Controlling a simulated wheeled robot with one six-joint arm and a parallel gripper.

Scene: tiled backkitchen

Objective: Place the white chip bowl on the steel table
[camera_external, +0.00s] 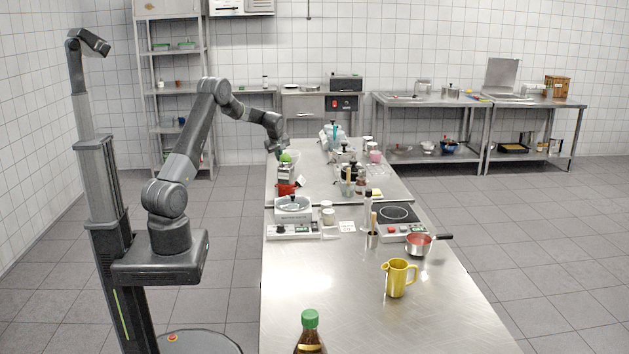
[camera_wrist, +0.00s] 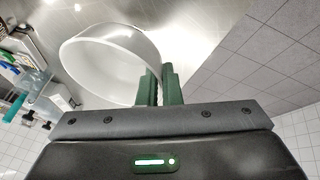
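The white chip bowl (camera_wrist: 105,60) fills the upper left of the wrist view, tilted in the picture, with its rim reaching the green fingers. My gripper (camera_wrist: 160,82) has its two fingers close together on the bowl's wall near the rim. A steel surface (camera_wrist: 190,28) shows behind the bowl; I cannot tell whether the bowl touches it. In the external view my gripper (camera_external: 277,149) is at the far left end of the long steel table (camera_external: 320,295). I cannot make out the bowl there.
A red pan (camera_external: 418,244), yellow jug (camera_external: 398,278) and green-capped bottle (camera_external: 310,335) stand nearer. The front middle is mostly clear.

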